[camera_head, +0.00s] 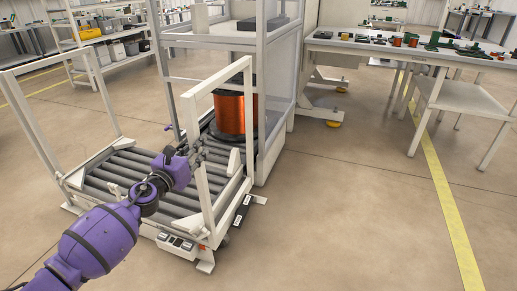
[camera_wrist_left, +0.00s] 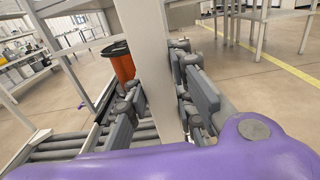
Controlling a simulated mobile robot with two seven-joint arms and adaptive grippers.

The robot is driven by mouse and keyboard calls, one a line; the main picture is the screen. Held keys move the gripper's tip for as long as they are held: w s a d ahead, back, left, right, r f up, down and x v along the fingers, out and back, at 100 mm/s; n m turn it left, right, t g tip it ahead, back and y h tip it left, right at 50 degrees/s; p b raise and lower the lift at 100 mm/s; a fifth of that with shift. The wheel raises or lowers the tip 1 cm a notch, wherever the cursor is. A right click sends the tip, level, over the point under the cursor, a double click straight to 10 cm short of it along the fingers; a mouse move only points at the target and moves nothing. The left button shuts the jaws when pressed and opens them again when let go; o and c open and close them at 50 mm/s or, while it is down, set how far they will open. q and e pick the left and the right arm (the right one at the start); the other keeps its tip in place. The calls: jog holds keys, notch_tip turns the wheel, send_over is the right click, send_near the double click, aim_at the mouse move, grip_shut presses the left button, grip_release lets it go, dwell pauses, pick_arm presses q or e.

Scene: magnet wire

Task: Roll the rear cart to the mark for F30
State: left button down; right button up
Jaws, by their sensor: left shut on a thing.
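A roller cart (camera_head: 140,190) with grey rollers and white upright end frames stands on the floor at the left. My left gripper (camera_head: 198,152) is shut on a white upright post of its near right frame. In the left wrist view the post (camera_wrist_left: 152,60) runs between the two finger pads. A copper-orange wire spool (camera_head: 230,113) with dark flanges stands behind that frame, by the tall white station; it also shows in the left wrist view (camera_wrist_left: 121,63). I cannot tell whether it rests on the cart or the station. No F30 label is readable. My right gripper is out of view.
The tall white-framed station (camera_head: 276,100) stands directly behind the cart. A workbench (camera_head: 390,48) with small parts is at the back right. Shelves (camera_head: 110,45) stand at the back left. The floor (camera_head: 340,210) to the right is clear, with a yellow line (camera_head: 440,190).

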pick_arm(q)
jog(key=shift+w+a, duration=0.1)
jog(key=shift+a, duration=0.4)
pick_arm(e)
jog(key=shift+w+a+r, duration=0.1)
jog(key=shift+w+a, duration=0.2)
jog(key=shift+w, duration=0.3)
pick_arm(q)
jog(key=c, duration=1.5)
grip_release()
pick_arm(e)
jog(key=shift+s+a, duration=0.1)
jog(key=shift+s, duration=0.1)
pick_arm(q)
jog(key=shift+d, duration=0.1)
jog(key=v, duration=1.2)
